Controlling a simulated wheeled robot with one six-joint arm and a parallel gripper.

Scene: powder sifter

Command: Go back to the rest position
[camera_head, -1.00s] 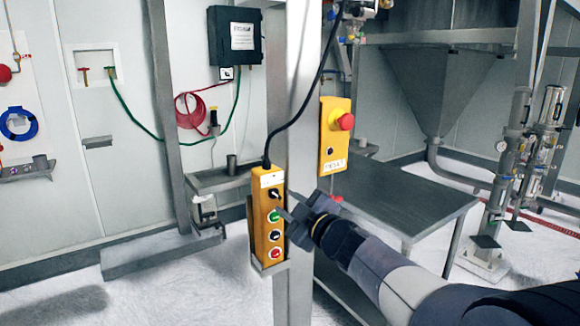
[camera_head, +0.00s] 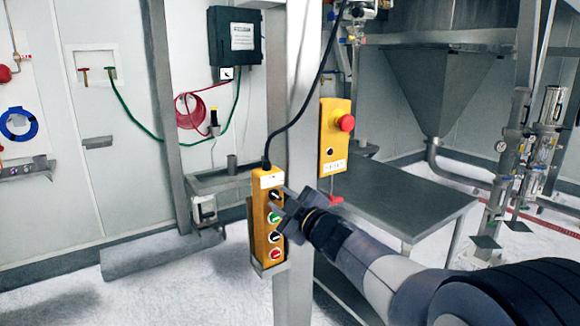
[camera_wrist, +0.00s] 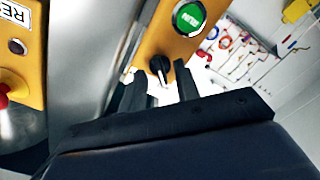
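My gripper (camera_head: 280,203) is at the front of a yellow control box (camera_head: 268,180) that hangs on a grey post. The box carries a black knob, a green button (camera_head: 273,217), another black knob and a red button (camera_head: 276,253). In the wrist view, my gripper (camera_wrist: 158,92) has its two dark fingers apart, with the black knob (camera_wrist: 160,66) showing between their tips. I cannot tell whether the fingers touch it. The green button (camera_wrist: 188,17) lies just beyond.
The grey post (camera_head: 301,120) stands right behind the box. A second yellow box with a red emergency button (camera_head: 346,123) is to its right, above a steel table (camera_head: 400,200). A black cable (camera_head: 312,98) hangs down to the control box. Open floor lies at the left.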

